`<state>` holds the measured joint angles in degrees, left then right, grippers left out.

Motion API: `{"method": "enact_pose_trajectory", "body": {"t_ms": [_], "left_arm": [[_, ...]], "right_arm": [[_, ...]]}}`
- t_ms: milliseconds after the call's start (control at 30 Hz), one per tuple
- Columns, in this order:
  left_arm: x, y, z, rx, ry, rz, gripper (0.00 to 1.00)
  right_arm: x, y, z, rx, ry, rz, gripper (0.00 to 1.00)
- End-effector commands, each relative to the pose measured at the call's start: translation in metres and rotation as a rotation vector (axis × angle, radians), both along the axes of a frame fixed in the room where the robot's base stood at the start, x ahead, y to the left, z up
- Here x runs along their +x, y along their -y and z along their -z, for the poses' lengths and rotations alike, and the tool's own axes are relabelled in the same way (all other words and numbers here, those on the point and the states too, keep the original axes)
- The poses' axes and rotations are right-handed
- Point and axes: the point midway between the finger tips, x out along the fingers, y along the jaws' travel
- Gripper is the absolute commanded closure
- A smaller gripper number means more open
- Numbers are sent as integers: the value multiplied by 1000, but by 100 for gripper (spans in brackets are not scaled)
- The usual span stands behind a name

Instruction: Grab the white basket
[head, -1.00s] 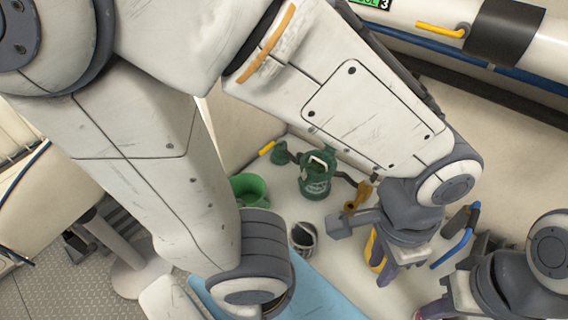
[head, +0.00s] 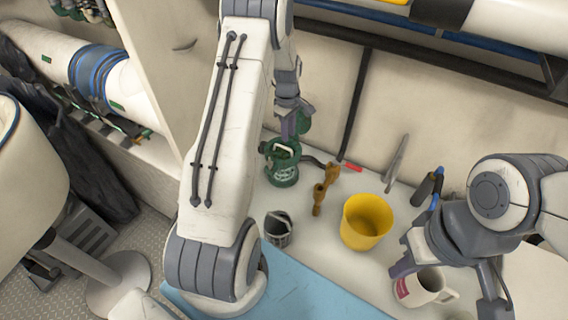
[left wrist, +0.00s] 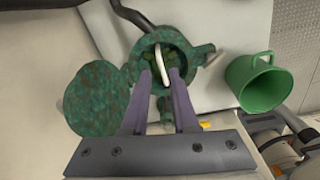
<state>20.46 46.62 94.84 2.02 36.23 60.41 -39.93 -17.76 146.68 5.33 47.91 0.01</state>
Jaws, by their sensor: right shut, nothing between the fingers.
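The green strainer housing (head: 283,165) stands on the white counter in the head view. In the left wrist view the housing (left wrist: 178,42) is open on top. A white strip (left wrist: 161,62), seemingly the basket's handle, shows inside it; the basket's body is hidden or too dark to tell. My left gripper (head: 290,136) is above the housing, pointing down. In the left wrist view its purple fingers (left wrist: 160,76) are apart, with the white strip between and beyond their tips; contact cannot be told. My right gripper (head: 400,268) is shut and empty beside a white mug (head: 421,286).
A blue mat (head: 300,288) lies in front.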

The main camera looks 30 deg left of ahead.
Motion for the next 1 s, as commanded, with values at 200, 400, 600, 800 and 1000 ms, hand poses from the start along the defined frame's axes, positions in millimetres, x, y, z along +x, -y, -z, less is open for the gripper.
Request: {"method": "enact_pose_trajectory", "body": {"t_ms": [200, 400, 600, 800, 1000], "left_arm": [[2, 2, 33, -2, -2, -1, 73], [3, 4, 47, -2, -2, 2, 73], [5, 10, 71, -2, -4, 4, 73], [7, 9, 93, -1, -1, 2, 73], [7, 9, 96, -1, 0, 2, 73]], "right_arm": [[0, 0, -10, 0, 0, 0, 100], [0, 0, -15, 0, 0, 1, 100], [0, 0, -32, 0, 0, 2, 100], [0, 0, -36, 0, 0, 2, 100], [0, 0, -35, 0, 0, 2, 100]]}}
